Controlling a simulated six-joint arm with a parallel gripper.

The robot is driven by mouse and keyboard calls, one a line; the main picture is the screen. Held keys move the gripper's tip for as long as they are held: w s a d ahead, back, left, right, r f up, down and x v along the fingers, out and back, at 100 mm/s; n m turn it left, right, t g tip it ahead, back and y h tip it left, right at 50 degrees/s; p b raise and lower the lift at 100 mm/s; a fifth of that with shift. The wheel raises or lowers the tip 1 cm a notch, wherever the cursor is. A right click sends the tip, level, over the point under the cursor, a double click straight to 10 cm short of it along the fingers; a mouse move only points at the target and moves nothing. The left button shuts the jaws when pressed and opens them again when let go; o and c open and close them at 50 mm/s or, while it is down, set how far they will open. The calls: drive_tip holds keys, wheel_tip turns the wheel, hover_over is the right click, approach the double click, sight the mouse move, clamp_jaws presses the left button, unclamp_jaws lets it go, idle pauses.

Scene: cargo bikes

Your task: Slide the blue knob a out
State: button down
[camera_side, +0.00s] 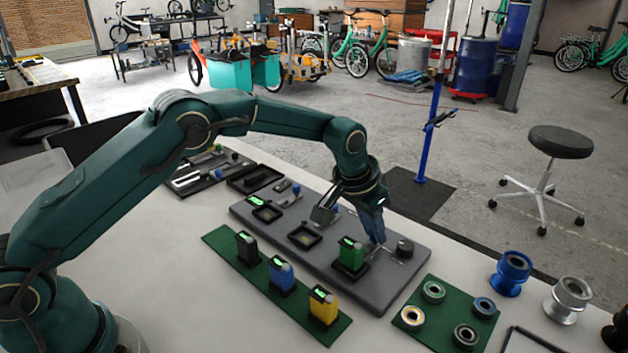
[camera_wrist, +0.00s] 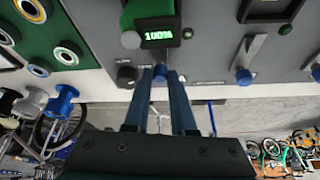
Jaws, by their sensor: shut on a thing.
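My gripper (camera_side: 377,238) points down at the grey board (camera_side: 375,296), just right of the green battery block (camera_side: 350,254) in its black dock. In the wrist view, my two fingers (camera_wrist: 160,80) are shut on a small blue knob (camera_wrist: 160,70), one finger on each side. That knob sits on the board near the green block's lit "100%" display (camera_wrist: 160,36). In the side view my fingers hide it. A second blue knob (camera_wrist: 243,76) sits at the end of a grey slide to the right in the wrist view.
A dark round knob (camera_side: 405,248) stands on the board just right of my gripper. Black, blue (camera_side: 281,274) and yellow (camera_side: 323,305) blocks stand on a green strip in front. A green mat with rings (camera_side: 433,292) lies at the right. An empty dock (camera_side: 305,236) is left of the green block.

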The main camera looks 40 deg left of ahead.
drive_tip(key=shift+w, duration=1.1)
drive_tip(key=c, duration=0.7)
unclamp_jaws()
drive_tip(key=shift+c, duration=0.2)
drive_tip(key=shift+v, duration=2.6)
